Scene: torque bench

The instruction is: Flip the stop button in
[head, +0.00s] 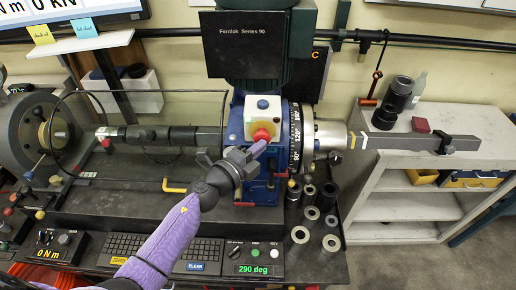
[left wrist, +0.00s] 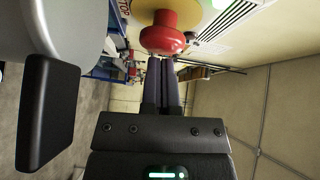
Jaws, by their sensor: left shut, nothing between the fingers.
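The stop button (head: 262,135) is a red mushroom-shaped knob on the front of a small white box (head: 277,108) on the blue machine housing. In the left wrist view the red knob (left wrist: 166,34) sits in front of a yellow plate (left wrist: 208,14) with dark lettering. My left gripper (head: 257,149) is shut and empty, its fingertips just below the button in the head view. In the left wrist view the closed fingers (left wrist: 165,68) point at the knob's lower edge. I cannot tell whether they touch it. My right gripper is in neither view.
A dark bar (head: 436,144) extends right from the machine over a grey shelf unit (head: 392,184). Several dark sockets (head: 310,212) stand below the housing. A control panel with a green "290 deg" display (head: 254,269) lies at the front.

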